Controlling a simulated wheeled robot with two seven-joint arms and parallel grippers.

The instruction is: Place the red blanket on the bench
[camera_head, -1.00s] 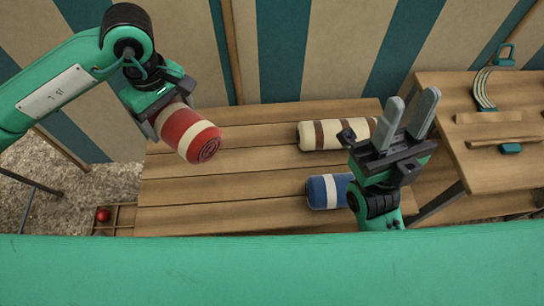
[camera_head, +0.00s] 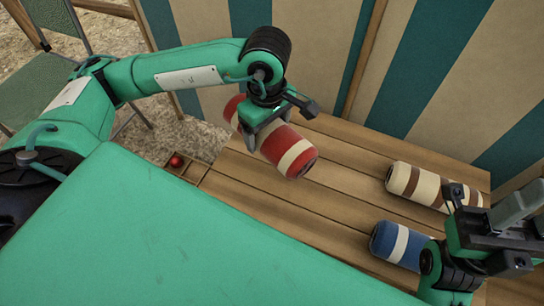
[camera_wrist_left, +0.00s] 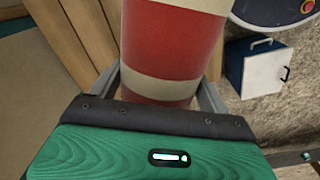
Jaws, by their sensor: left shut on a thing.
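The red blanket (camera_head: 290,150) is a rolled bundle with cream bands. My left gripper (camera_head: 265,128) is shut on it around its middle. In the left wrist view, the blanket (camera_wrist_left: 172,45) runs between the two fingers. In the head view it is over the left end of the slatted wooden bench (camera_head: 265,195); I cannot tell whether it touches the slats. My right gripper (camera_head: 515,220) is at the right edge of the head view, fingers apart and empty, partly cut off by the frame.
A cream and brown roll (camera_head: 415,183) and a blue and white roll (camera_head: 398,243) lie on the bench's right part. The slats left of them are clear. A striped wall (camera_head: 450,90) stands behind. A red ball (camera_head: 176,161) sits in a small wooden tray beside the bench.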

